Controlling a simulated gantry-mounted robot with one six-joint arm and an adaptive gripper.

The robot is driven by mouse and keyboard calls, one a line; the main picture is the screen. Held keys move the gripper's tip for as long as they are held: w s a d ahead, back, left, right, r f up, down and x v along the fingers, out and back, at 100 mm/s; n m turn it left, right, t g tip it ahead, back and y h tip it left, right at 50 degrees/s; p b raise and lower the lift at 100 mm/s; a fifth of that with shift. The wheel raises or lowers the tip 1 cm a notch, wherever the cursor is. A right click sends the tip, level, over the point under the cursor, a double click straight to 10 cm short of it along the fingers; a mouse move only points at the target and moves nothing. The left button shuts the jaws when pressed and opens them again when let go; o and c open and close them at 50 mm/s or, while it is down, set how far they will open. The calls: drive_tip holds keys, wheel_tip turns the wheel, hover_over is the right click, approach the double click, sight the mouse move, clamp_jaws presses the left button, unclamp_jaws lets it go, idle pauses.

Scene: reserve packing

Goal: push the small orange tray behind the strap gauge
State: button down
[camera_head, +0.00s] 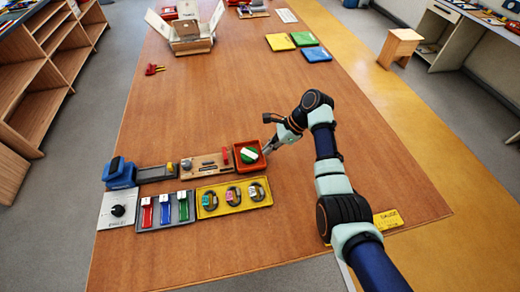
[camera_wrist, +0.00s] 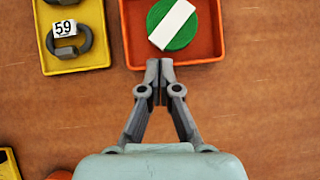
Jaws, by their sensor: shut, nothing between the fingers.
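The small orange tray (camera_head: 237,163) stands at the right end of the back row of items on the table. It holds a green round thing (camera_head: 247,155) with a white bar across it. The tray also shows at the top of the wrist view (camera_wrist: 211,50). My gripper (camera_head: 268,148) is shut and empty at the tray's right side. In the wrist view its fingertips (camera_wrist: 160,65) overlap the tray's near rim; I cannot tell whether they touch. A wooden board (camera_head: 190,168) with a grey knob and red piece lies left of the tray. I cannot tell which item is the strap gauge.
A yellow tray (camera_head: 235,208) with several shackles lies in front of the orange tray. A holder (camera_head: 150,216) with red, blue and green pieces is beside it. A yellow plate (camera_head: 388,219) lies near my arm. The table behind the row is largely clear, with red-handled items (camera_head: 153,69) farther back.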

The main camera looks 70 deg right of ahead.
drive_tip(key=b, duration=0.2)
hover_over(241, 162)
drive_tip(key=shift+w+a+f, duration=0.15)
drive_tip(key=shift+w+f, duration=0.05)
drive_tip(key=shift+f, duration=0.05)
drive_tip(key=shift+s+f+p, duration=0.2)
drive_tip(key=shift+f+p, duration=0.2)
drive_tip(key=shift+p, duration=0.1)
drive_tip(key=shift+f, duration=0.2)
